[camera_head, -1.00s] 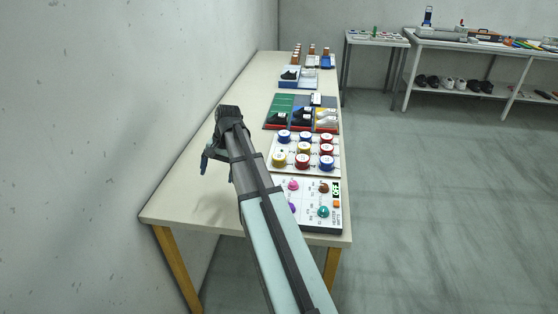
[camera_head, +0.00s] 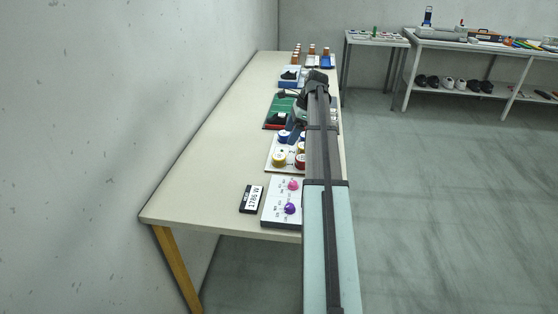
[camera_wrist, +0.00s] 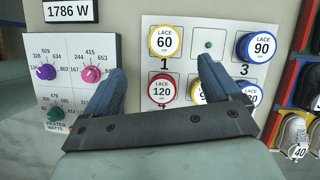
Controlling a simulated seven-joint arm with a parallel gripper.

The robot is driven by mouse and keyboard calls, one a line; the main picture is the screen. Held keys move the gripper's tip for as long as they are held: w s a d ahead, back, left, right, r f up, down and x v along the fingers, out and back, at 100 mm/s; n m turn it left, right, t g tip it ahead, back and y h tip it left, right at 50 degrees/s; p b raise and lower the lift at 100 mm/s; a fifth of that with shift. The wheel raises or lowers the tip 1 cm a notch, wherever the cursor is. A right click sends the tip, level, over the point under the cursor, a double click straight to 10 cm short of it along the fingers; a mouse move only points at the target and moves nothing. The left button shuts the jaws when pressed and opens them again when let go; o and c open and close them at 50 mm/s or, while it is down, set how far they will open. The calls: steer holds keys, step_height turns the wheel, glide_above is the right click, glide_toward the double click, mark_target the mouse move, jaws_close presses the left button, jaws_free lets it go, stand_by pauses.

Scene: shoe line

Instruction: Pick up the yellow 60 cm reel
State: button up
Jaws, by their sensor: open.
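The yellow reel marked LACE 60 (camera_wrist: 164,40) sits on a white board in the wrist view, above the printed number 1. It also shows in the head view (camera_head: 279,160) at the board's near left corner. My gripper (camera_wrist: 162,66) is open and empty, its two blue fingers spread apart in the wrist view. The yellow reel appears just beyond the gap between the fingertips, apart from both. In the head view my arm reaches over the board and hides its right part.
A red LACE 120 reel (camera_wrist: 162,89) sits beside the yellow one, and a blue LACE 90 reel (camera_wrist: 260,47) past an empty place. Another yellow-rimmed reel (camera_wrist: 198,92) is partly behind my right finger. A knob panel (camera_wrist: 75,75) and shoe rack (camera_wrist: 300,100) flank the board.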

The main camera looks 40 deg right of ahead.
mark_target(279, 156)
steer(key=x, duration=0.7)
steer(key=shift+f, duration=0.1)
steer(key=shift+w+d+x, duration=0.15)
steer(key=shift+x, duration=1.25)
steer(key=shift+w+d+x, duration=0.1)
steer(key=shift+w+x, duration=0.05)
steer(key=shift+x, duration=1.2)
steer(key=shift+c, duration=0.3)
steer(key=c, duration=1)
